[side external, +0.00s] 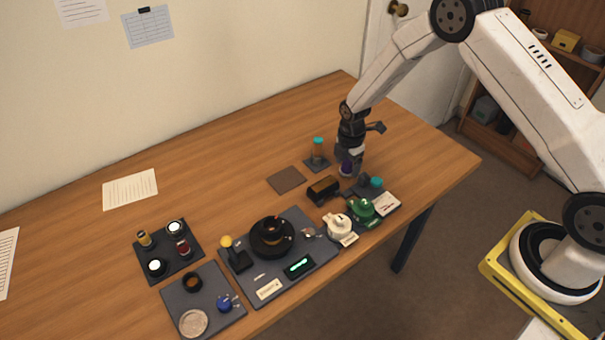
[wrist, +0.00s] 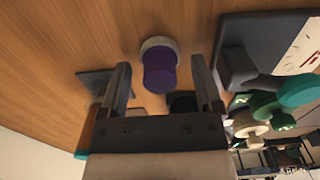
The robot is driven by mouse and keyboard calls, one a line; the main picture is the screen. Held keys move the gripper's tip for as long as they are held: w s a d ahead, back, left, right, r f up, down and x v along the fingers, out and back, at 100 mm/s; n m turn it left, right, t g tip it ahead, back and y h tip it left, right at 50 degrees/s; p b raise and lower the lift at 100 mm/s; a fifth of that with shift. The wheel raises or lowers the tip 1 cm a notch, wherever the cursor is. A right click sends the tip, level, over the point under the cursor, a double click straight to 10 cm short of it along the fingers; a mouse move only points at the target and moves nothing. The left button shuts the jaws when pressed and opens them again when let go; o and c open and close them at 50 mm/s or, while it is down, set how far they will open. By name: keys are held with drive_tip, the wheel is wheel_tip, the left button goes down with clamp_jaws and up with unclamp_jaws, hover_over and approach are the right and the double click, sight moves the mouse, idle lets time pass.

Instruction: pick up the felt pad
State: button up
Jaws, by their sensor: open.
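A flat brown square (side external: 287,180), which looks like the felt pad, lies on the table left of my gripper; I cannot tell its material. It does not show clearly in the wrist view. My gripper (side external: 348,170) points down over the right part of the table. In the wrist view my gripper (wrist: 161,63) is open, with its two fingers apart. A purple cylinder with a pale base (wrist: 159,72) shows between and beyond the fingertips; I cannot tell whether they touch it. The purple part (side external: 345,169) shows partly hidden at my gripper in the side view.
A teal-capped jar (side external: 318,148) on a dark mat stands left of my gripper. A dark brown block (side external: 323,190), a green piece (side external: 361,208) and a white piece (side external: 338,223) stand in front. Dark trays with parts fill the front left.

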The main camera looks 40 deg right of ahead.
clamp_jaws()
drive_tip(key=shift+r, duration=0.15)
drive_tip(key=shift+r, duration=0.75)
drive_tip(key=s+r, duration=1.1)
drive_tip(key=s, duration=0.3)
drive_tip(key=shift+a, duration=0.35)
drive_tip(key=shift+r, duration=0.1)
